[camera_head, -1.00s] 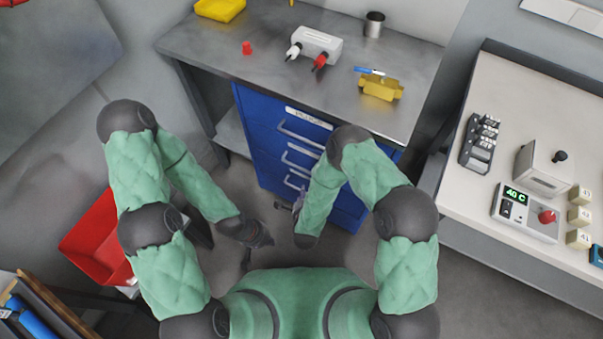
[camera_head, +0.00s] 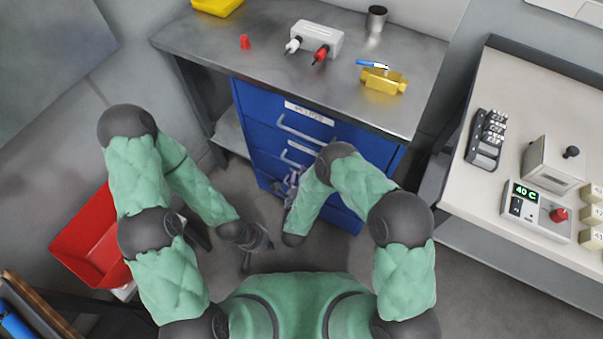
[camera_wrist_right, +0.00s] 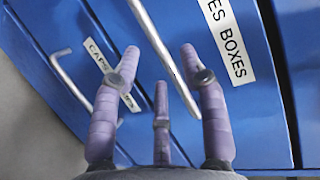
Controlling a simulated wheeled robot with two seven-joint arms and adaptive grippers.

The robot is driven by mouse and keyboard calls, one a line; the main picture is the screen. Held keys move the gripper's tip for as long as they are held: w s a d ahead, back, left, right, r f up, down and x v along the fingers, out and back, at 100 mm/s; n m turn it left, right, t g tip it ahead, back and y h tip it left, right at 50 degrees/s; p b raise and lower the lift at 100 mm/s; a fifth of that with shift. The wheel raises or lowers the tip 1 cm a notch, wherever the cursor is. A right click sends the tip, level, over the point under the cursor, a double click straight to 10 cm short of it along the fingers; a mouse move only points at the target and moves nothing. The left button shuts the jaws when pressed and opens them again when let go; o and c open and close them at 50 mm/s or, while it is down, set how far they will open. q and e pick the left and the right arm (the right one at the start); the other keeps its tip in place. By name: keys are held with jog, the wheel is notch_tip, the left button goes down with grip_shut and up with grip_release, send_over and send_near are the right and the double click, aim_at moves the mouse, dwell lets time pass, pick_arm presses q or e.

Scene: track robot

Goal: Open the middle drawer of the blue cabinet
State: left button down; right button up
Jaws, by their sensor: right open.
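The blue cabinet (camera_head: 245,110) stands under the grey workbench, its drawers looking shut. The middle drawer's handle (camera_head: 298,158) shows just left of my right elbow. My right gripper (camera_head: 293,182) is low in front of the drawers, partly hidden by my forearm. In the right wrist view my right gripper (camera_wrist_right: 160,58) is open, with purple fingers pointing at the drawer fronts. A grey bar handle (camera_wrist_right: 152,32) beside a label ending "ES BOXES" (camera_wrist_right: 227,40) runs between its fingertips; contact is unclear. Another handle (camera_wrist_right: 70,80) lies left. My left gripper (camera_head: 258,240) hangs low, apart from the cabinet; its opening is unclear.
The workbench (camera_head: 210,50) holds a white device (camera_head: 318,38), a metal cup (camera_head: 376,18) and a yellow block (camera_head: 384,82). A pale table (camera_head: 470,200) with instruments stands right. A red bin (camera_head: 90,245) is at left. Floor is clear before the cabinet.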

jog(key=shift+b+x, duration=0.3)
jog(key=shift+x, duration=1.05)
jog(key=shift+c, duration=0.2)
grip_shut()
